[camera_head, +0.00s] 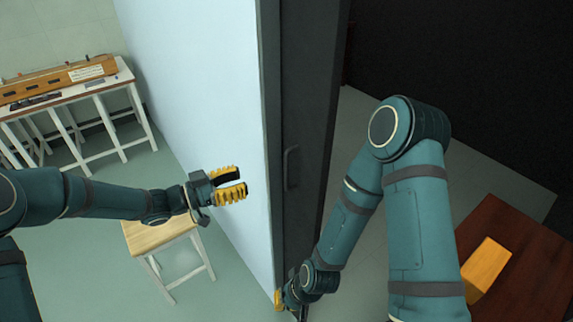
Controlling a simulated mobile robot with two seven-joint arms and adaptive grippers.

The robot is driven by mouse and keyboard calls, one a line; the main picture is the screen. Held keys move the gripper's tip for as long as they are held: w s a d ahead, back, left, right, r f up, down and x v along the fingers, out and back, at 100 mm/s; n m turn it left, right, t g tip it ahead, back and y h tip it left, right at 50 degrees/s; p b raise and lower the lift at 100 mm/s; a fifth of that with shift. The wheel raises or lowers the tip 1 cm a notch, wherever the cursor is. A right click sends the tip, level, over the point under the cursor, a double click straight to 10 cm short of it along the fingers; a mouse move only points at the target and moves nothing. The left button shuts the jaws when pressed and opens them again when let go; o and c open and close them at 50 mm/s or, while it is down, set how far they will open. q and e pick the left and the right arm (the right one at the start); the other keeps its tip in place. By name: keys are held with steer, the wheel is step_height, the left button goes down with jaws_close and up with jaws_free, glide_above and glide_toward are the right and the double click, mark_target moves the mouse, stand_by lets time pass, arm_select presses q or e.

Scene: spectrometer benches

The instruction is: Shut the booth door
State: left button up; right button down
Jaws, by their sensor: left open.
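The booth door (305,130) is a tall dark grey panel with a dark bar handle (291,168). It is seen at a steep angle beside the end of a pale blue wall (200,90), and the dark booth interior shows to its right. My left gripper (240,181), with yellow ribbed fingers, is open and empty in front of the pale wall, left of the handle. My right gripper (279,300) is low in the picture near the foot of the visible door. Only a bit of yellow finger shows there, and I cannot tell whether it touches the door.
A wooden stool (158,237) stands below my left forearm. A white-legged bench (122,77) with a long wooden instrument (50,82) is at the far left. Right of my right arm, a brown table (530,260) bears an orange block (486,268). Grey floor shows inside the booth.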

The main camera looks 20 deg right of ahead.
arm_select(q)
glide_above(287, 188)
steer(key=shift+w, duration=0.3)
jaws_close()
